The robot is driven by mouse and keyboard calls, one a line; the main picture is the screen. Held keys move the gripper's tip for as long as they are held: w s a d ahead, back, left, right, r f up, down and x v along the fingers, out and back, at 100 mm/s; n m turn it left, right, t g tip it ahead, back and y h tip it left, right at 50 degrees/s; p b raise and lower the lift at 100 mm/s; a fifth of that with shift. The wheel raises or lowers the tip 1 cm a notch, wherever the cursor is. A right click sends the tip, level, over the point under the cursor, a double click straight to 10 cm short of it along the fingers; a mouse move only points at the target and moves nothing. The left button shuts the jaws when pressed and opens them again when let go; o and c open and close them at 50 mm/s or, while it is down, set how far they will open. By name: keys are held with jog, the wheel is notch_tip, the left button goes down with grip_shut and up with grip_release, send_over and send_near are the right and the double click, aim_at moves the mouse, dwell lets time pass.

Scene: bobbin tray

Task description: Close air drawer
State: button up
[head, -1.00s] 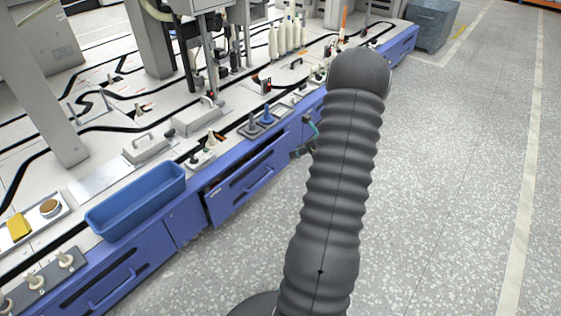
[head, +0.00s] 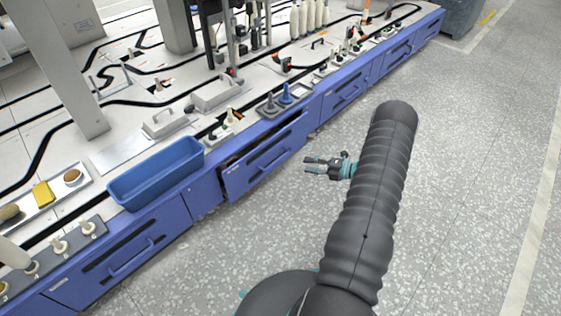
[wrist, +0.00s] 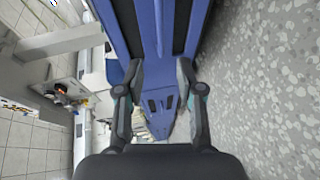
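The blue drawer (head: 262,165) under the bench edge stands slightly out of its row. A dark gap shows along its top and its left end sticks out past the neighbouring panel. I cannot read a label on it. My gripper (head: 309,165) is in front of the bench, to the right of this drawer, with its fingers pointing left and apart from the drawer front in the head view. In the wrist view my gripper (wrist: 160,97) has its fingers spread with nothing between them. A blue front (wrist: 150,30) with a dark slot lies ahead of them.
A blue bin (head: 157,178) sits on the bench edge above the drawers. Other blue drawers (head: 125,257) line the bench on both sides. Small fittings, bobbins and posts stand on the worktop. The speckled floor (head: 460,180) to the right is clear.

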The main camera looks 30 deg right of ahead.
aim_at(277, 160)
jog(key=x, duration=1.3)
jog(key=shift+w+a+f+b, duration=0.2)
jog(key=shift+a+b, duration=0.05)
jog(key=shift+b, duration=0.1)
grip_shut()
